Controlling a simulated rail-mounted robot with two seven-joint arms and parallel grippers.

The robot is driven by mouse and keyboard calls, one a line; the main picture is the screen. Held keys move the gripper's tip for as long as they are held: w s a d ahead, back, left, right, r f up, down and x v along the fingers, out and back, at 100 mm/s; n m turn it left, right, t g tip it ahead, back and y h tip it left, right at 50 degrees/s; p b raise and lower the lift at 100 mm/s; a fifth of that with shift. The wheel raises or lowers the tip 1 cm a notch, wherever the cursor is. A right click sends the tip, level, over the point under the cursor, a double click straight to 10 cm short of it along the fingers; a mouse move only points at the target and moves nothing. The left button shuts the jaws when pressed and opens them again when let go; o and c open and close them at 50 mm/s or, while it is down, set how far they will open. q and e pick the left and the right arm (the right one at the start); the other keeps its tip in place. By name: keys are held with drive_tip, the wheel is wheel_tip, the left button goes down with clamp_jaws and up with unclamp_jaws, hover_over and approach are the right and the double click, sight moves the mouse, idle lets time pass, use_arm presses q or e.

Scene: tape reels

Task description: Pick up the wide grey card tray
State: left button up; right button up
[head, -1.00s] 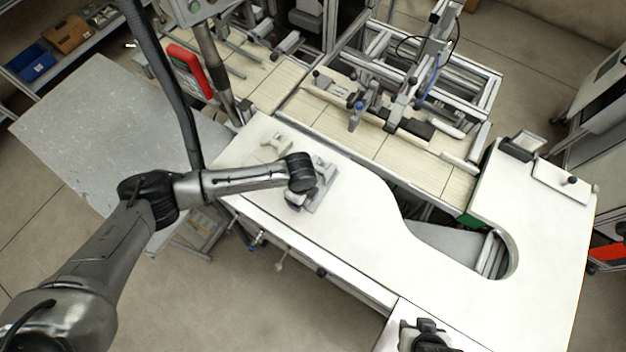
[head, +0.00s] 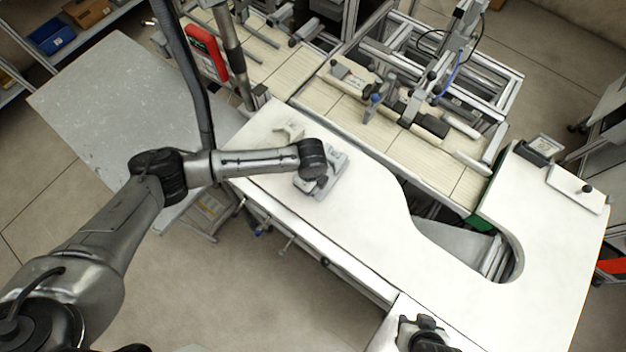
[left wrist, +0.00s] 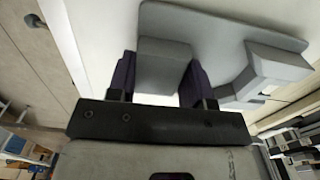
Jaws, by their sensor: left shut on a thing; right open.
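The wide grey card tray (head: 338,172) is at the left part of the white worktop, partly hidden under my left wrist in the head view. The left wrist view shows it as a flat grey plate (left wrist: 225,22) with raised grey blocks. My left gripper (left wrist: 158,75) is shut on one of these blocks, with a dark purple finger on each side of it. In the head view my left gripper (head: 316,184) is over the tray's near side. I cannot tell whether the tray is lifted clear of the worktop. My right gripper (head: 425,330) is open and empty at the bottom right.
A small cream part (head: 289,131) lies just left of the tray. The white worktop (head: 370,215) is bare to the right, up to its curved cutout. A conveyor with frames and fixtures (head: 420,120) runs behind. A red device (head: 205,52) stands at the back left.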

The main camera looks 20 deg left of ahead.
use_arm(q)
wheel_tip(320, 180, up, 3)
drive_tip(key=shift+f, duration=0.15)
drive_tip(key=s+d+r+n+b, duration=0.1)
drive_tip(key=s+d+r+n, duration=0.85)
drive_tip(key=n, duration=0.45)
drive_tip(key=w+a+r+n, duration=0.3)
drive_tip(key=w+a+r, duration=0.2)
drive_tip(key=a+r, duration=0.4)
drive_tip(key=w+a+r+n, duration=0.4)
drive_tip(key=w+a+r, duration=0.25)
drive_tip(key=r, duration=0.45)
drive_tip(key=s+r+p, duration=0.9)
drive_tip(key=p, duration=0.5)
drive_tip(key=shift+s+r, duration=0.4)
